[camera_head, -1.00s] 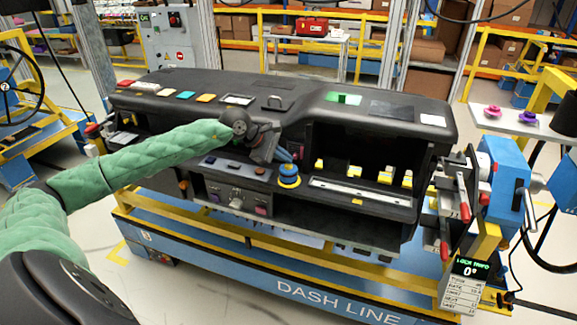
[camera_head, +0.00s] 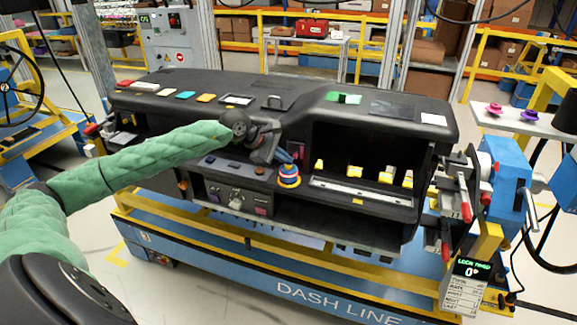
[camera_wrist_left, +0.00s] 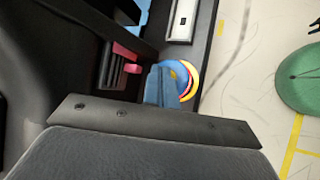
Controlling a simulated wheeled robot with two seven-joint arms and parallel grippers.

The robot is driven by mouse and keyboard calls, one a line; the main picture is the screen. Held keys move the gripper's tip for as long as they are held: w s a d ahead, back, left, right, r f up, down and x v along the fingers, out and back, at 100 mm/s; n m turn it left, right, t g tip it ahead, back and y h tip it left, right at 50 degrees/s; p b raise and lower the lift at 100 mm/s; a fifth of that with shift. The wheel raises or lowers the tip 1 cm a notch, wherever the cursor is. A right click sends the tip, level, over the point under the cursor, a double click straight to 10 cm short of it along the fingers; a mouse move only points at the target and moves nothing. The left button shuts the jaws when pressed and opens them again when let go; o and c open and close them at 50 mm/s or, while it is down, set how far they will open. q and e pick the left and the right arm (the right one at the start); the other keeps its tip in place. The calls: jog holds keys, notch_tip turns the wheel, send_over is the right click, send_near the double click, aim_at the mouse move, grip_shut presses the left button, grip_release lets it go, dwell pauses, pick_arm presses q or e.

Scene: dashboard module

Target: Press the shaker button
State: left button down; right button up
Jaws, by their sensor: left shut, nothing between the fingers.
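A round blue button with a yellow base (camera_head: 289,182) sits on the dashboard module's front ledge, left of the open bay. I take it as the shaker button. In the wrist view its blue face and red-and-yellow rim (camera_wrist_left: 188,78) show partly behind the fingers. My left gripper (camera_head: 287,160) is shut and empty, with its blue fingertips pointing down at the button. In the wrist view the fingertips (camera_wrist_left: 160,86) overlap the button's edge; whether they touch it I cannot tell. My right gripper is not in view.
The black dashboard (camera_head: 300,92) stands on a blue and yellow cart (camera_head: 230,252). A control panel with knobs (camera_head: 238,199) lies below and left of the button. A blue clamp unit with red-tipped levers (camera_head: 505,185) stands at the right end. The bay holds yellow pieces (camera_head: 385,176).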

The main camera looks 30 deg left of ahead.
aim_at(285, 166)
pick_arm(q)
jog(key=shift+r, duration=0.15)
dwell(0.3)
jog(key=shift+r, duration=0.6)
jog(key=shift+r, duration=2.55)
